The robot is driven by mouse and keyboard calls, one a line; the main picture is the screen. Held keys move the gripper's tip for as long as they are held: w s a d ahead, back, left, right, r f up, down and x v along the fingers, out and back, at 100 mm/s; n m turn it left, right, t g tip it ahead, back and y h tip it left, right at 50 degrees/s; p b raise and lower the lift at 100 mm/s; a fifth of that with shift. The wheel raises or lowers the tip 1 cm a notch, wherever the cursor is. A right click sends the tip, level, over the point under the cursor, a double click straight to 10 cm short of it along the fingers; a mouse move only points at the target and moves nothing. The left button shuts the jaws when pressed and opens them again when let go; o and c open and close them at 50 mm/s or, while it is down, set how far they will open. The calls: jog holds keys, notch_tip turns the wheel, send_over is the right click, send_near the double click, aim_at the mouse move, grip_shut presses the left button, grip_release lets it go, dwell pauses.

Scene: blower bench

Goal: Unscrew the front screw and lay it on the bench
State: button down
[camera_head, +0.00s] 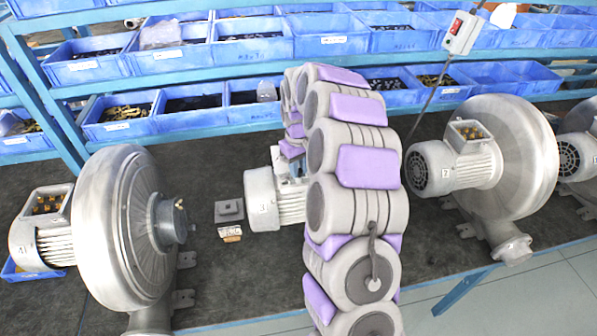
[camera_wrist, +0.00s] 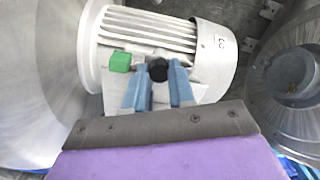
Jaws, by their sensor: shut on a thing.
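In the wrist view my gripper (camera_wrist: 158,85) has its two blue fingers closed on a dark round head, which looks like the front screw (camera_wrist: 157,70). It is at the side of the grey finned motor (camera_wrist: 150,30). I cannot tell whether the screw is still seated in its hole. A green block (camera_wrist: 120,61) is just left of the fingertips. In the head view the motor marked 3 (camera_head: 262,208) stands on the dark bench (camera_head: 240,285), and my arm hides most of that blower. The screw is not visible there.
A blower (camera_head: 118,225) stands at left and another (camera_head: 515,150) at right. A small grey square plate (camera_head: 229,210) and a small brownish block (camera_head: 231,233) lie beside motor 3. Blue bins (camera_head: 180,105) line the shelves behind. Bare bench shows at front left of my arm.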

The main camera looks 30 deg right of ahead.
jog(key=n+p, duration=0.1)
jog(key=n, duration=0.5)
jog(key=shift+r, duration=0.1)
jog(key=n+p, duration=0.1)
jog(key=n, duration=0.5)
jog(key=shift+n+p, duration=0.3)
jog(key=shift+p, duration=0.1)
jog(key=n+p, duration=0.1)
jog(key=n, duration=0.2)
jog(key=shift+n, duration=0.3)
jog(key=n, duration=0.4)
jog(key=shift+p, duration=0.4)
jog(key=c, duration=1.2)
grip_release()
jog(key=shift+d, duration=0.1)
